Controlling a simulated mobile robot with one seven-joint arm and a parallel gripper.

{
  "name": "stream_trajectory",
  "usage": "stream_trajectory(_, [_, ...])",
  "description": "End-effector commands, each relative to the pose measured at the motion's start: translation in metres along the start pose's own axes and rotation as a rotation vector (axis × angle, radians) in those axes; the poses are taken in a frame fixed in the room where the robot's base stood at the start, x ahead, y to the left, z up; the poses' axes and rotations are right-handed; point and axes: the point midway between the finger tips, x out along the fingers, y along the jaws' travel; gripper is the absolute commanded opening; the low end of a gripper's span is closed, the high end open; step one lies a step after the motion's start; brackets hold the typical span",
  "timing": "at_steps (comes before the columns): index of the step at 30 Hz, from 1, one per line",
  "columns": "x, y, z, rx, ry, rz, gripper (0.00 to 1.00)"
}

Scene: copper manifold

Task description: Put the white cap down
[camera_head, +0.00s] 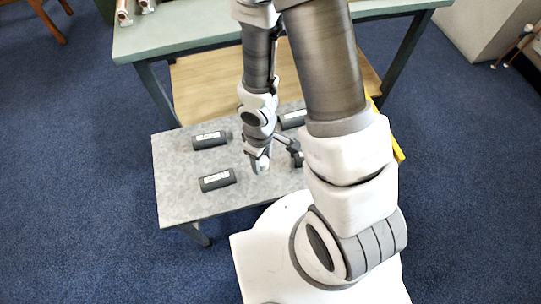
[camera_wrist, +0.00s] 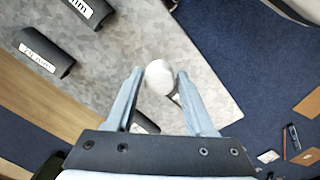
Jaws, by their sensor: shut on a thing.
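The white cap (camera_wrist: 158,76) is round and pale and sits between the fingertips of my gripper (camera_wrist: 158,74) in the wrist view. My gripper is shut on it. In the head view my gripper (camera_head: 260,166) is over the grey table (camera_head: 180,205), near its front middle, and the cap is too small there to make out. In the wrist view the mottled grey tabletop (camera_wrist: 205,55) lies behind the cap. I cannot tell whether the cap touches the tabletop.
Black labelled blocks stand on the table: one at back left (camera_head: 212,139), one at front left (camera_head: 218,180) and one at the back (camera_head: 293,119), partly hidden by my arm. A green-topped bench (camera_head: 185,40) stands behind. Bare tabletop shows around my gripper.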

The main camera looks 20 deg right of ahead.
Motion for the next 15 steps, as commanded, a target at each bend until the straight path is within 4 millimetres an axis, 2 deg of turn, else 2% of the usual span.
stream_trajectory(1, [0.01, -0.003, 0.001, -0.016, 0.001, -0.001, 0.03])
stream_trajectory(5, [0.014, -0.005, 0.002, -0.038, 0.002, -0.003, 0.03])
stream_trajectory(8, [0.02, 0.0, -0.004, -0.042, 0.001, -0.004, 0.03])
stream_trajectory(15, [0.051, 0.034, -0.043, -0.039, 0.002, -0.005, 0.03])
